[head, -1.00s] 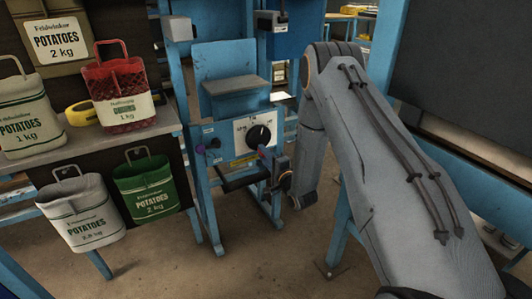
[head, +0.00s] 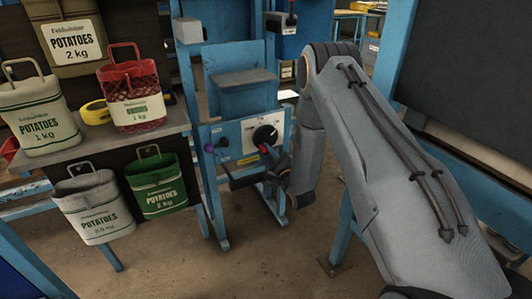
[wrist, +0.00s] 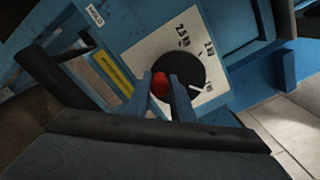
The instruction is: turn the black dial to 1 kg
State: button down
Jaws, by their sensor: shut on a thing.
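The black dial (head: 265,134) is on a white scale plate on the front of the blue machine. In the wrist view the dial (wrist: 180,68) shows labels 2.5 kg, 2 kg and 1 kg around it. Its white pointer mark is at the lower right, close to the 1 kg label. My gripper (wrist: 162,84) is shut on a small red knob (wrist: 160,86) that overlaps the dial's left edge; I cannot tell whether the knob is part of the dial. In the head view my gripper (head: 265,153) is just below the dial.
Left of the machine, a shelf (head: 95,155) bears potato sacks, a red net bag (head: 136,95) and a yellow object (head: 95,112). Grey and green sacks hang from its front. A purple knob (head: 210,147) is left of the dial. A blue frame stands at right.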

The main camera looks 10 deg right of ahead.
jog(key=shift+s+a, duration=0.1)
jog(key=shift+a, duration=0.05)
dwell(0.3)
jog(key=c, duration=1.5)
grip_release()
jog(key=shift+c, duration=0.2)
jog(key=shift+s+d, duration=0.25)
jog(key=shift+s, duration=0.2)
jog(key=v, duration=0.6)
jog(key=shift+s, duration=0.4)
